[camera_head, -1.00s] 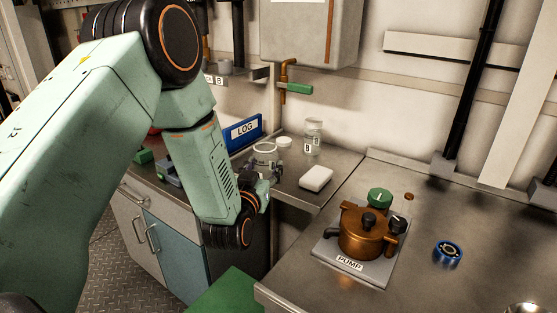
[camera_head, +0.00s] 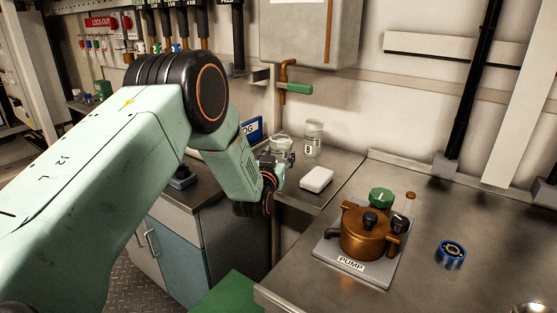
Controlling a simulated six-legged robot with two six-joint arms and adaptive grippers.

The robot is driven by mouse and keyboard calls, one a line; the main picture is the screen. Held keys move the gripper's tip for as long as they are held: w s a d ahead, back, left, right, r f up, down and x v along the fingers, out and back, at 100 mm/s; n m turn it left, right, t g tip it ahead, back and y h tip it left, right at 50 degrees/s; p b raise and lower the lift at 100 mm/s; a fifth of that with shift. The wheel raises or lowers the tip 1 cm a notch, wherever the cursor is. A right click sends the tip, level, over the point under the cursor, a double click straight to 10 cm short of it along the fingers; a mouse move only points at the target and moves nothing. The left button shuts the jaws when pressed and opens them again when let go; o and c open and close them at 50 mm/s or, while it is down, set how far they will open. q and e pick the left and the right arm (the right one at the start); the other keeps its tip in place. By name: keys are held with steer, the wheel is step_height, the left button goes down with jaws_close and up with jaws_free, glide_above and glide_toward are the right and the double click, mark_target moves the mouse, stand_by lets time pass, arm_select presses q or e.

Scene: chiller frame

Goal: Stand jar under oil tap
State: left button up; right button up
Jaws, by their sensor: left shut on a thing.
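My left gripper (camera_head: 277,164) is shut on a clear glass jar (camera_head: 283,143), upright above the back of the side counter. The fingers partly hide the jar, and I cannot tell whether its base touches the counter. The oil tap (camera_head: 285,82), a copper pipe with a green handle, comes from the grey wall tank. In the picture the jar is below the tap's spout, with a gap between; its depth alignment is unclear. My right gripper is not in view.
A clear jar marked B (camera_head: 313,138) stands just right of the held jar. A white block (camera_head: 317,179) lies in front. A blue log binder (camera_head: 252,131) is behind my arm. The copper pump (camera_head: 365,232) and a blue ring (camera_head: 451,252) are on the right-hand bench.

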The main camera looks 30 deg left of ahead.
arm_select(q)
steer(key=shift+f, duration=0.4)
steer(key=shift+w+d+f, duration=0.1)
steer(key=shift+w+d, duration=0.2)
steer(key=shift+d, duration=0.2)
steer(key=shift+s+a+f, duration=0.1)
steer(key=o, duration=1)
steer(key=shift+s+a, duration=0.15)
steer(key=shift+a, duration=0.1)
steer(key=shift+c, duration=0.2)
steer(key=shift+o, duration=1)
steer(key=shift+w+d, duration=0.2)
steer(key=shift+d, duration=0.05)
steer(key=shift+s+a+r, duration=0.15)
steer(key=shift+r, duration=0.15)
steer(key=p+v, duration=0.1)
steer(key=v, duration=1.1)
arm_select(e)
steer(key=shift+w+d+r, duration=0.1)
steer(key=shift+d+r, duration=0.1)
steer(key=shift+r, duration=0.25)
